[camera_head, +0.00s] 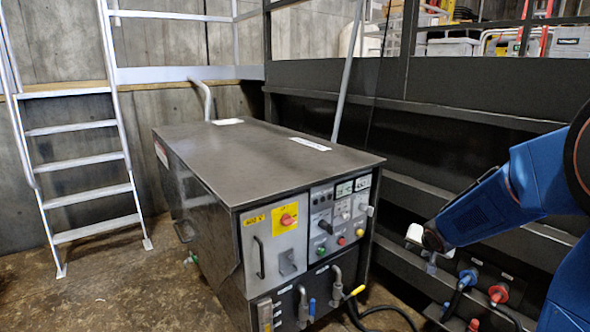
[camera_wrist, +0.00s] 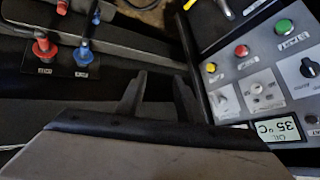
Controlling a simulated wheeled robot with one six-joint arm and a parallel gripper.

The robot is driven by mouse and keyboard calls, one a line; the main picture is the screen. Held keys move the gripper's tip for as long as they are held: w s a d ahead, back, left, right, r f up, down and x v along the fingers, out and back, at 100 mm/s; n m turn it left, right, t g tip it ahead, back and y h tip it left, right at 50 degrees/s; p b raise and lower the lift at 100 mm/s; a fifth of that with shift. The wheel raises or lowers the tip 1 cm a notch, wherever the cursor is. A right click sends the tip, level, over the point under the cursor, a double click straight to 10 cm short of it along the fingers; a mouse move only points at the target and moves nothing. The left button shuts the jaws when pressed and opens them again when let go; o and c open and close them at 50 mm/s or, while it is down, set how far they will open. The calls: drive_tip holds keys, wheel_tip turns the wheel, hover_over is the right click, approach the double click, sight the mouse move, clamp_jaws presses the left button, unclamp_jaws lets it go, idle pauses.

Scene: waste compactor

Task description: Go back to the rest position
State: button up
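My gripper (camera_wrist: 159,82) shows in the wrist view with its two dark fingers apart and nothing between them. In the head view my blue arm reaches in from the right, and my gripper (camera_head: 432,264) hangs in front of the dark rails, right of the machine's control panel (camera_head: 340,205). The same panel (camera_wrist: 238,92) fills the right of the wrist view, with green, red and yellow buttons, a black knob and a display reading 35 °C. The gripper looks apart from the panel; the exact distance is hard to tell.
The grey machine cabinet (camera_head: 260,158) stands in the middle. Red (camera_head: 498,293) and blue (camera_head: 467,278) connectors with cables sit low on the right, below my gripper. A metal ladder (camera_head: 85,160) stands at the left. The floor (camera_head: 110,290) between ladder and cabinet is clear.

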drive_tip(key=s+a+r+n+g, duration=0.15)
drive_tip(key=s+r, duration=0.25)
drive_tip(key=s, duration=0.5)
drive_tip(key=s+a+r+n, duration=0.15)
drive_tip(key=s+r, duration=0.25)
drive_tip(key=s, duration=0.4)
drive_tip(key=s+a+n+g, duration=0.1)
drive_tip(key=s+a, duration=0.3)
drive_tip(key=s, duration=0.7)
drive_tip(key=s+a+n+g+y, duration=0.1)
drive_tip(key=s+a, duration=0.3)
drive_tip(key=s, duration=0.7)
drive_tip(key=shift+n+y, duration=0.3)
drive_tip(key=shift+n, duration=0.4)
drive_tip(key=shift+r, duration=0.1)
drive_tip(key=shift+c, duration=0.5)
